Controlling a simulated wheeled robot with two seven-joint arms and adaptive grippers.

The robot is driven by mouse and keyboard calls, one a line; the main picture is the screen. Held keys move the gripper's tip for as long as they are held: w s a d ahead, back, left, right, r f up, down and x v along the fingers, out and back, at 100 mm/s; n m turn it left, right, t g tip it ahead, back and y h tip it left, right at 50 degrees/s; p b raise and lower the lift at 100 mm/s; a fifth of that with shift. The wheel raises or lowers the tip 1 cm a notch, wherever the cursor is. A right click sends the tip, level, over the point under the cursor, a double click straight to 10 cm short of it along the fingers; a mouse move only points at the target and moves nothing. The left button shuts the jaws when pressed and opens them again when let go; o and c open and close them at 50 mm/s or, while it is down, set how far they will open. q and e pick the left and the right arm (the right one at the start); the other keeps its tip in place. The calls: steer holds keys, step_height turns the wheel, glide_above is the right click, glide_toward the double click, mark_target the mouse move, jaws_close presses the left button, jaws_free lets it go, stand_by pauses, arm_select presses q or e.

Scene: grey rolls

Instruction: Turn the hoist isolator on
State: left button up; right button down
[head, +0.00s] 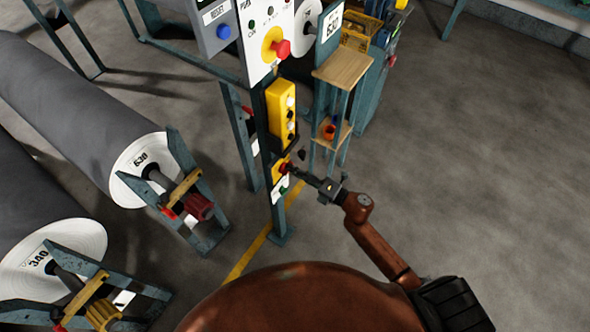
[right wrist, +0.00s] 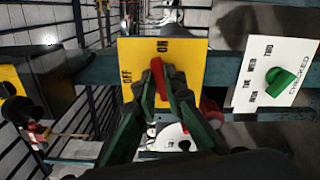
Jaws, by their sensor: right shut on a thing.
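The hoist isolator is a yellow plate (head: 276,172) low on the blue-grey post, with a red handle. In the right wrist view the yellow plate (right wrist: 190,68) carries ON at the top and OFF at the left. The red handle (right wrist: 157,78) lies nearly upright in that view, tilted slightly left, its upper end just below ON. My right gripper (head: 291,170) reaches the isolator from the right. Its dark fingers (right wrist: 168,86) are shut on the red handle from both sides and hide part of it. My left gripper is not in view.
A white plate with a green knob (right wrist: 280,78) sits beside the isolator. Above are a yellow push-button box (head: 281,112) and a red emergency button (head: 281,48). A small wooden shelf (head: 343,67) stands close right. Grey rolls (head: 70,110) fill the left; floor is clear at right.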

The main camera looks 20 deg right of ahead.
steer(key=shift+f+m+p, duration=0.2)
steer(key=shift+m+p, duration=0.65)
steer(key=shift+m, duration=0.75)
steer(key=c, duration=2)
jaws_free()
steer(key=v, duration=1.2)
steer(key=shift+d, duration=0.1)
